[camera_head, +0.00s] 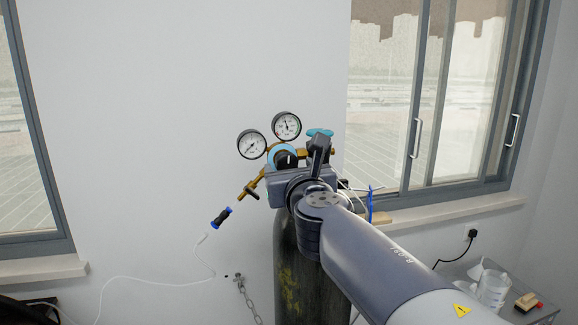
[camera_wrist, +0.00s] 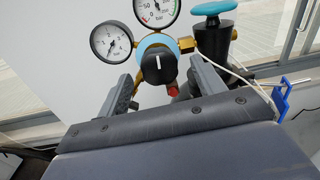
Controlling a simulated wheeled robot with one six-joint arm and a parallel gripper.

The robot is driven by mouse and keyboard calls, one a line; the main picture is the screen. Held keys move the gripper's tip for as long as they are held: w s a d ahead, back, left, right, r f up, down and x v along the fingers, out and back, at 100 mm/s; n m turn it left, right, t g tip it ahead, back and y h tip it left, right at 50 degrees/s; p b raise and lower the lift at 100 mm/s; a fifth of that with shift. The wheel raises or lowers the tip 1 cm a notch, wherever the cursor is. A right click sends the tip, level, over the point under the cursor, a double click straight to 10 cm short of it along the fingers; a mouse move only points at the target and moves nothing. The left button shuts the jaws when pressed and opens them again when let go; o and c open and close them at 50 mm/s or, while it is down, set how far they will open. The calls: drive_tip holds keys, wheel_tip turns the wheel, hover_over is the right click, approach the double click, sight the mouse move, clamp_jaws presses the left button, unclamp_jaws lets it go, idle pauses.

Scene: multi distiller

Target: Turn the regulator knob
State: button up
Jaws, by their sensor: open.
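The regulator knob (camera_wrist: 158,66) is black with a white line pointing up, set on a light-blue ring, in the upper middle of the wrist view. In the head view the knob (camera_head: 285,159) shows just above my gripper, partly covered. My gripper (camera_wrist: 165,86) is open and empty, its two grey fingers apart. In the wrist view one finger lies to the lower left of the knob and the other to its lower right. I cannot tell how far the fingertips are from the knob or whether they touch it.
Two round gauges (camera_head: 251,144) sit above the knob. A turquoise valve handwheel (camera_wrist: 213,8) is to its right. The dark gas cylinder (camera_head: 297,285) stands below, beside a chain (camera_head: 246,298). A blue clip (camera_wrist: 281,99) and thin white tubes are close on the right.

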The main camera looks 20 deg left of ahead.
drive_tip(key=shift+x, duration=1)
drive_tip(key=shift+a, duration=0.1)
drive_tip(key=shift+c, duration=0.5)
drive_tip(key=c, duration=0.9)
